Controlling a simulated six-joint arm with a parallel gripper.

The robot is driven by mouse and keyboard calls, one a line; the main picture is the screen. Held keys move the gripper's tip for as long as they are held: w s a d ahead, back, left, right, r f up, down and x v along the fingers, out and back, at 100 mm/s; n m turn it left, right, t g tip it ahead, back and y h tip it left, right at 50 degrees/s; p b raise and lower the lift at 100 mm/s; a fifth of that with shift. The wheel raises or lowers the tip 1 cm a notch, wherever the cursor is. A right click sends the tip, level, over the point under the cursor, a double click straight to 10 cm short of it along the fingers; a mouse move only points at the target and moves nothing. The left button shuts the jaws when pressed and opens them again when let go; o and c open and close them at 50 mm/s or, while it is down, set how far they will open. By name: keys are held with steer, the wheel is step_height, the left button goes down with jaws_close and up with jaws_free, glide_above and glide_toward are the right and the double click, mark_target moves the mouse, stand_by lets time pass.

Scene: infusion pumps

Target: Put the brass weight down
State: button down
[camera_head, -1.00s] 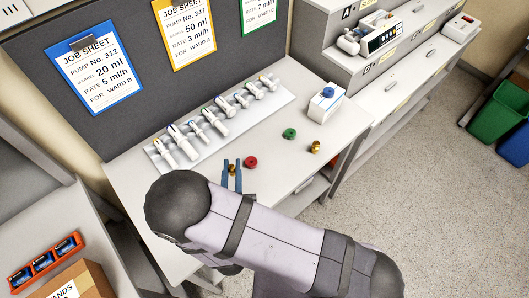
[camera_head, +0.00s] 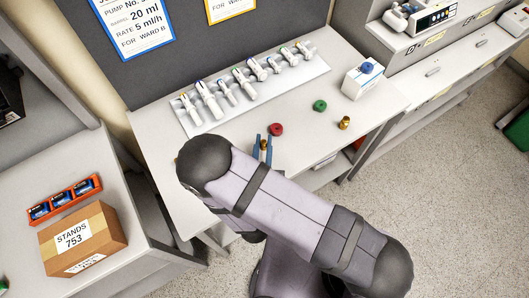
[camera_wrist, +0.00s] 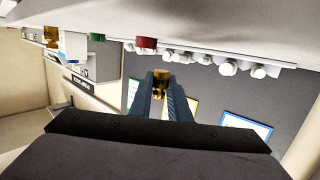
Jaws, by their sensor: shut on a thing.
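My gripper (camera_head: 262,147) is shut on a brass weight (camera_head: 264,144), near the front edge of the white bench (camera_head: 300,145). In the wrist view, which is upside down, my gripper's fingers (camera_wrist: 162,85) hold the brass weight (camera_wrist: 161,76) at their tips. The weight seems a little clear of the bench top there, but the exact gap is hard to tell. A second brass weight (camera_head: 344,123) stands on the bench to the right, apart from my gripper.
A red weight (camera_head: 276,129) stands close beside my gripper. A green weight (camera_head: 320,105) and a white box with a blue top (camera_head: 363,78) are further right. A rack of syringes (camera_head: 222,112) lies behind. Bare bench lies between red and green weights.

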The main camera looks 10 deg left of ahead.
mark_target(264, 155)
steer(key=shift+f, duration=0.3)
steer(key=shift+f+b, duration=1.5)
steer(key=shift+f, duration=0.3)
steer(key=shift+f, duration=0.15)
steer(key=c, duration=1.7)
jaws_free()
steer(key=shift+o, duration=0.2)
